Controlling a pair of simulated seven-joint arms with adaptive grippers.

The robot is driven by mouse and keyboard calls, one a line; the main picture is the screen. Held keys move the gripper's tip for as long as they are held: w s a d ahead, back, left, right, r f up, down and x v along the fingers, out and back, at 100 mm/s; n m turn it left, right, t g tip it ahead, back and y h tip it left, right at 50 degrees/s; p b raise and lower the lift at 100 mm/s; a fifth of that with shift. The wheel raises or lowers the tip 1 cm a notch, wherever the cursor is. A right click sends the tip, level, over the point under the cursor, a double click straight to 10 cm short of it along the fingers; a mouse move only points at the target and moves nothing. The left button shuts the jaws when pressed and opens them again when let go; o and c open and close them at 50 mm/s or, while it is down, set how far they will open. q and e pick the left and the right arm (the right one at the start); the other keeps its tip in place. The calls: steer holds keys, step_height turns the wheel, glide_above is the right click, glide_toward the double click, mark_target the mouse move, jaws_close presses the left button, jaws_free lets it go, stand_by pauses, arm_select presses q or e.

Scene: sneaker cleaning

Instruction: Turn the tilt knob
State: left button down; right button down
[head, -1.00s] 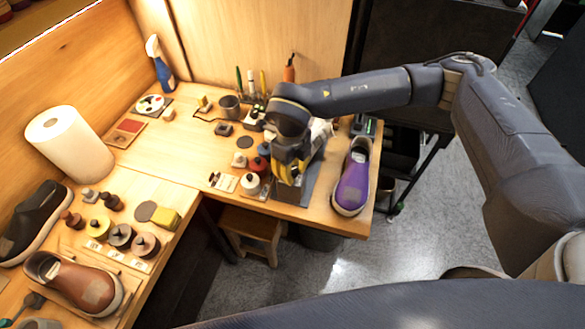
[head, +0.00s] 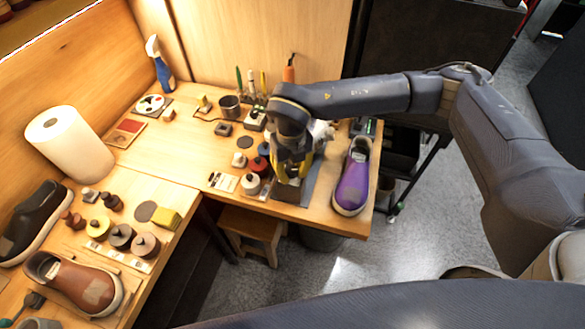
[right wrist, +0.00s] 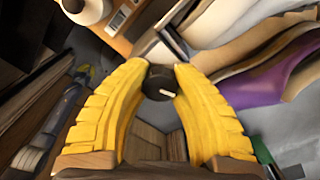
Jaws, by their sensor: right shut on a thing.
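The tilt knob (right wrist: 160,84) is a small black round knob with a pale pointer line, seen in the right wrist view. My right gripper (right wrist: 160,76) has yellow ribbed fingers, one on each side of the knob, and is shut on it. In the head view my right gripper (head: 290,172) points down at the front edge of the bench, over a grey stand (head: 312,180). The knob is hidden there behind the gripper. The left gripper is in no view.
A purple shoe (head: 352,182) lies just right of the stand, also seen in the right wrist view (right wrist: 265,85). Pots and bottles (head: 251,184) crowd the left side. A wooden stool (head: 252,232) stands below.

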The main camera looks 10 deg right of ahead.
stand_by(0.3)
steer(key=m, duration=0.4)
steer(key=c, duration=1.2)
jaws_free()
steer(key=shift+o, duration=0.2)
steer(key=shift+r, duration=0.15)
steer(key=shift+r, duration=2.35)
